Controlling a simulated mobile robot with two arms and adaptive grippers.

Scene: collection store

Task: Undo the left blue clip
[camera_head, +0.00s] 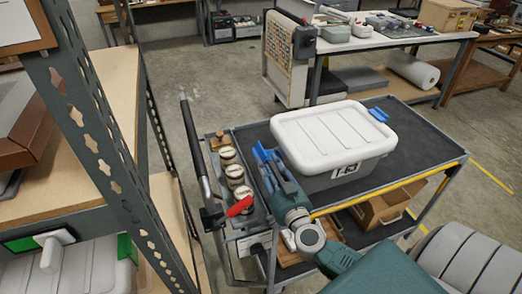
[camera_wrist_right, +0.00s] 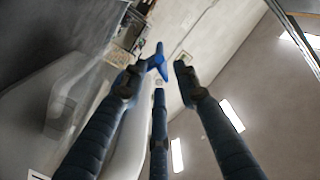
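A grey box (camera_head: 335,178) with a white ribbed lid (camera_head: 330,133) sits on the cart's dark top. The left blue clip (camera_head: 262,152) is at the box's left end, partly hidden by my right gripper. In the right wrist view the clip (camera_wrist_right: 157,62) shows between and just beyond the dark fingertips; I cannot tell whether they touch it. The other blue clip (camera_head: 378,114) sticks out at the box's right end. My right gripper (camera_head: 268,163) is at the left end, its fingers apart. My left gripper is not in view.
The cart (camera_head: 425,140) carries several lidded jars (camera_head: 235,175) and a red-handled item (camera_head: 240,206) left of the gripper. A cardboard box (camera_head: 380,208) lies on its lower shelf. A metal rack (camera_head: 95,130) stands close at left. The cart top's right side is clear.

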